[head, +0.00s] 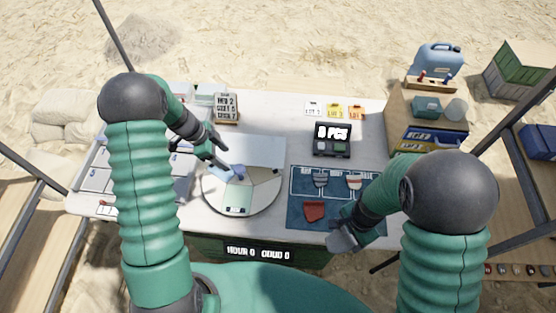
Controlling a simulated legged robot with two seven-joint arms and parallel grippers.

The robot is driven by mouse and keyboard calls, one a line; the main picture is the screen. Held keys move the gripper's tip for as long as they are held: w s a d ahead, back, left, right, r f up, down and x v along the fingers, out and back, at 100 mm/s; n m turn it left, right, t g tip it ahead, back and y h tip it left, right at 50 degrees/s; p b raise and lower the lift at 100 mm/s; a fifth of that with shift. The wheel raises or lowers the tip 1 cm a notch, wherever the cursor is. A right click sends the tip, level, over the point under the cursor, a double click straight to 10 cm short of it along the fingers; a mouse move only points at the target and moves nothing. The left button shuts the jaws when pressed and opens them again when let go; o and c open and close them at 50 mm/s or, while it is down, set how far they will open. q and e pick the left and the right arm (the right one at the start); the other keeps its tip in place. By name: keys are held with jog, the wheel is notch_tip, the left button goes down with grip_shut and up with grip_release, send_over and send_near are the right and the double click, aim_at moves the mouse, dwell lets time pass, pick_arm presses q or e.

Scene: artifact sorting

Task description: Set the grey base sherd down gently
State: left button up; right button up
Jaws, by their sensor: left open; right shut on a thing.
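My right gripper (345,228) is low at the front right corner of the blue mat (297,219). It is shut on a grey piece (342,241), which I take for the grey base sherd. The piece hangs near the table's front edge; I cannot tell whether it touches the mat or table. A red-brown sherd (314,211) lies on the mat to its left. My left gripper (226,164) is open over the round turntable (211,200).
A black display box (332,146) stands behind the mat. Small cards (334,111) lie at the table's back. Pale trays (94,178) fill the left side. A wooden cabinet (399,121) stands at the right.

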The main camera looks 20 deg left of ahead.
aim_at(238, 167)
pick_arm(q)
jog(key=x, duration=0.3)
jog(key=p+x, duration=0.1)
jog(key=x, duration=0.3)
jog(key=shift+w+d+f, duration=0.15)
jog(key=shift+d, duration=0.15)
pick_arm(e)
jog(key=shift+w+d+r, duration=0.15)
jog(key=shift+d+r, duration=0.05)
jog(key=shift+r, duration=0.25)
pick_arm(q)
jog(key=shift+d+f, duration=0.15)
jog(key=shift+f, duration=0.3)
jog(key=c, duration=0.4)
pick_arm(e)
jog(key=shift+a, duration=0.15)
pick_arm(q)
jog(key=shift+w, duration=0.1)
grip_shut()
